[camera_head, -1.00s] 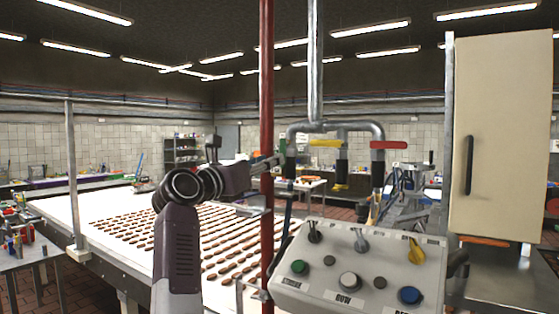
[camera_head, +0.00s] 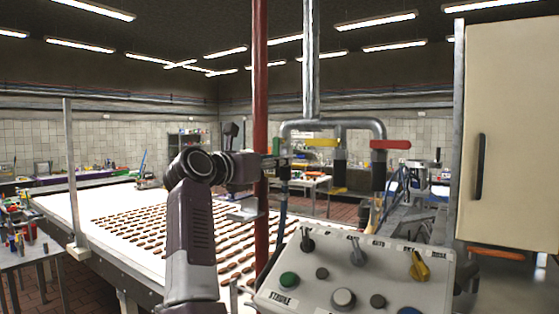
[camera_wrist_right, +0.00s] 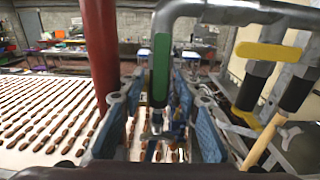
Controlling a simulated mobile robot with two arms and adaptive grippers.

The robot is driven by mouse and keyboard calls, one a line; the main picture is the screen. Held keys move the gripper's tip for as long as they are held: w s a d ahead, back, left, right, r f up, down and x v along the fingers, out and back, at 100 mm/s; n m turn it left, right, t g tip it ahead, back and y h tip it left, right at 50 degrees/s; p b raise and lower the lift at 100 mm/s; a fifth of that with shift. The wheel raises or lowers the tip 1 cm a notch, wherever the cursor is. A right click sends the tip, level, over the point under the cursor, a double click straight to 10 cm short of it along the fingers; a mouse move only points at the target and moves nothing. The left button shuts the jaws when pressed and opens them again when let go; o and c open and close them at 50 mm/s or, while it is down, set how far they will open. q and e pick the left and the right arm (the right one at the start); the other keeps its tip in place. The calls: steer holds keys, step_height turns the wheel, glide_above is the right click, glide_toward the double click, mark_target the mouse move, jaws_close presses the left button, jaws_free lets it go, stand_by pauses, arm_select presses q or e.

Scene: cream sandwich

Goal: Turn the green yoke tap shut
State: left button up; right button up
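The green tap handle (camera_wrist_right: 160,68) stands upright in the right wrist view, on the left branch of a grey pipe. My right gripper (camera_wrist_right: 163,115) is open, with a blue-padded finger on each side of the tap. Gaps show between both fingers and the handle. In the head view my right gripper (camera_head: 280,168) is at the left pipe branch and hides most of the green tap. Beside it are a yellow tap handle (camera_head: 321,142) and a red tap handle (camera_head: 390,144), both lying crosswise. My left gripper is not in view.
A red post (camera_head: 260,90) stands close left of my right gripper, also in the wrist view (camera_wrist_right: 102,45). A control panel (camera_head: 300,270) with knobs and buttons is below. A conveyor (camera_head: 90,235) with rows of brown pieces lies left. A cream cabinet (camera_head: 515,130) stands right.

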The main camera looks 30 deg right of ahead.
steer(key=shift+s+a+r, duration=0.25)
steer(key=shift+a, duration=0.4)
steer(key=shift+c, duration=0.8)
steer(key=shift+a+r, duration=0.1)
steer(key=shift+a, duration=0.1)
steer(key=shift+c, duration=1.4)
steer(key=shift+s+d, duration=0.1)
jaws_close()
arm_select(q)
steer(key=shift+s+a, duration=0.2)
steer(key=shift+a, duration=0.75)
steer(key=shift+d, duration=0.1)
